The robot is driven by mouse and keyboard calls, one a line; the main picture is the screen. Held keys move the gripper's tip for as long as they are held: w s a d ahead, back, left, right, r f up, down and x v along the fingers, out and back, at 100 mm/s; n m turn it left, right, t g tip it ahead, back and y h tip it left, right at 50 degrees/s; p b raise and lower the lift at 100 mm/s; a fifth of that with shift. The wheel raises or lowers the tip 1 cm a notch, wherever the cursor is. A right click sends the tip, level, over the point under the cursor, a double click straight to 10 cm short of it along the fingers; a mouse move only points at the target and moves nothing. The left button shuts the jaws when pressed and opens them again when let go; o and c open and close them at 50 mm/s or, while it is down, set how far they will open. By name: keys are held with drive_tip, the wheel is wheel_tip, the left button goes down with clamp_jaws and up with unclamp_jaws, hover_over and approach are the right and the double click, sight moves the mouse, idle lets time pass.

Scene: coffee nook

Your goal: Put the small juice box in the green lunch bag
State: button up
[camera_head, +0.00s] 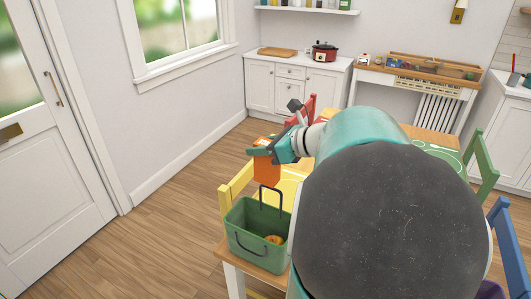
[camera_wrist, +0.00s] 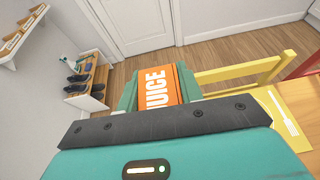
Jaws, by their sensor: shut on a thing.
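My gripper (camera_head: 266,152) is shut on the small orange juice box (camera_head: 267,171) and holds it upright in the air. The word JUICE on the box shows in the wrist view (camera_wrist: 156,85). The green lunch bag (camera_head: 246,240) stands open on the near left corner of the table, with its two dark handles apart. An orange, rounded thing lies inside it. In the head view the box hangs above the bag's far side, near the raised handle.
A yellow chair (camera_head: 236,184) stands close behind the bag. The wooden table (camera_head: 229,259) carries a yellow placemat (camera_head: 287,190) and a green one farther right. Red, green and blue chairs stand around it. A shoe rack (camera_wrist: 88,85) stands by the wall.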

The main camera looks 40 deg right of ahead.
sight(261, 165)
drive_tip(key=shift+w+d+f, duration=0.1)
drive_tip(key=shift+w+f, duration=0.05)
drive_tip(key=shift+f, duration=1.4)
drive_tip(key=shift+w+f, duration=0.15)
drive_tip(key=shift+f, duration=1.35)
drive_tip(key=o, duration=1.2)
drive_tip(key=shift+s, duration=0.15)
drive_tip(key=v, duration=1.3)
drive_tip(key=shift+s+r, duration=0.25)
